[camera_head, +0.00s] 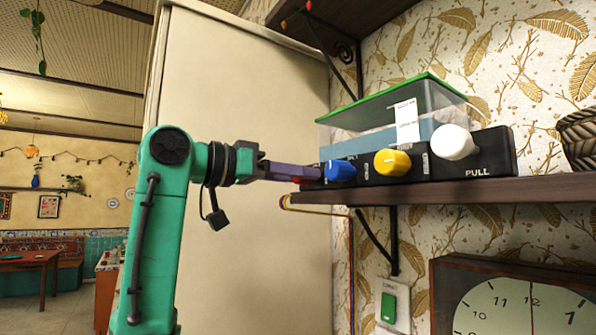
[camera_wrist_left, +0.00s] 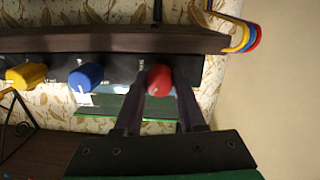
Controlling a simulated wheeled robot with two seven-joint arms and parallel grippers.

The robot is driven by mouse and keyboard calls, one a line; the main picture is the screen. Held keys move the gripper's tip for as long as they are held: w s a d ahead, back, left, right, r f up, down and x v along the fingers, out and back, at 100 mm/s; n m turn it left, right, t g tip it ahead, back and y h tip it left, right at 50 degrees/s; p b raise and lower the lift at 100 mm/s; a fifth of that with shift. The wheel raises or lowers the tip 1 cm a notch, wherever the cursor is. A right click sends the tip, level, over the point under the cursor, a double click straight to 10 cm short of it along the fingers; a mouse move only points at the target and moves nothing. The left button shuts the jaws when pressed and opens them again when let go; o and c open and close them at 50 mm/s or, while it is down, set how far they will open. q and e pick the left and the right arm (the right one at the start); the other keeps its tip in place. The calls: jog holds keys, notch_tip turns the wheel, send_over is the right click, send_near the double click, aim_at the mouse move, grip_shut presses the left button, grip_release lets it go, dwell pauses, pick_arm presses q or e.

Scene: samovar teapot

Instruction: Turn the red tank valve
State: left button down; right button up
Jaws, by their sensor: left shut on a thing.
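The red tank valve (camera_wrist_left: 159,80) is a round red knob at the end of a black panel, seen in the left wrist view between my two fingers. In the head view it is mostly hidden behind my left gripper (camera_head: 308,173), with only a small bit of red showing. My left gripper reaches in from the left, level with the panel, and is shut on the red knob. My right gripper is in neither view.
A blue knob (camera_head: 340,171), a yellow knob (camera_head: 392,162) and a white knob (camera_head: 453,142) sit along the same panel on a brown shelf (camera_head: 470,190). A clear green-edged box (camera_head: 360,132) stands behind. A clock (camera_head: 520,308) is below; a pale tall panel (camera_head: 240,90) stands behind my arm.

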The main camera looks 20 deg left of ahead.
pick_arm(q)
jog(key=m+p, duration=0.1)
jog(key=m, duration=0.4)
jog(key=shift+r+y+p, duration=0.15)
jog(key=shift+y+p, duration=0.15)
jog(key=shift+m+p, duration=0.65)
jog(key=shift+m, duration=1.65)
jog(key=c, duration=0.5)
grip_release()
jog(key=shift+d, duration=0.1)
jog(key=shift+s, duration=0.1)
